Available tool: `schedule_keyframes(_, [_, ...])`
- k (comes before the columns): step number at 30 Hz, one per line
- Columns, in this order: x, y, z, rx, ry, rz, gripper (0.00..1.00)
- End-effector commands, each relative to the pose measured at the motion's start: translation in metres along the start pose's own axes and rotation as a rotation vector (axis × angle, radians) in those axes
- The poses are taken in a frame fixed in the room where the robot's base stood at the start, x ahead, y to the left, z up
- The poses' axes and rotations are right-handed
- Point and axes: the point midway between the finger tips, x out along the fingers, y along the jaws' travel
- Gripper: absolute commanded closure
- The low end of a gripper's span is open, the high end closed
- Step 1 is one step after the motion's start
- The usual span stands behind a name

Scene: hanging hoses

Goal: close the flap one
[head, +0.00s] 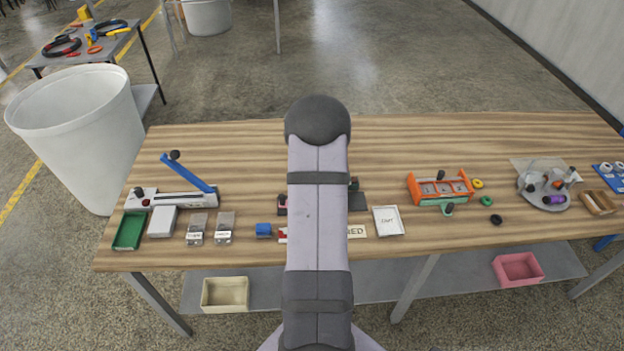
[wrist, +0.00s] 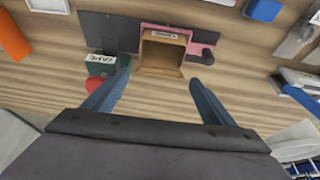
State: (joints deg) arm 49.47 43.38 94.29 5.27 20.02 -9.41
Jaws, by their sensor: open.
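In the wrist view an open brown box (wrist: 162,52) with a small label on its upper edge sits against a pink part (wrist: 195,45). A dark green block (wrist: 103,72) with a white label and a red round knob (wrist: 94,85) is left of the box. I cannot read the labels clearly or tell which part is flap one. My gripper (wrist: 158,79) is open, its two blue-grey fingers apart on either side of the box's near edge. Nothing shows held between them. In the head view my arm hides most of this station; a dark plate (head: 357,201) shows beside it.
A black knob (wrist: 207,56) is close to the right finger. A blue-levered device (head: 172,197) stands left and an orange fixture (head: 440,188) right. The table's back strip is clear.

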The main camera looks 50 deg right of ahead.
Motion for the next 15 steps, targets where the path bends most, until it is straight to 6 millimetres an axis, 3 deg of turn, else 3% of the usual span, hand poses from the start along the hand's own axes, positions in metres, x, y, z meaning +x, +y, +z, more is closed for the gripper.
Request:
schedule_keyframes(9, [0.032,0.000,-0.001,0.001,-0.001,-0.001,0.22])
schedule_keyframes(15, [0.042,0.000,-0.001,0.001,0.001,0.000,0.22])
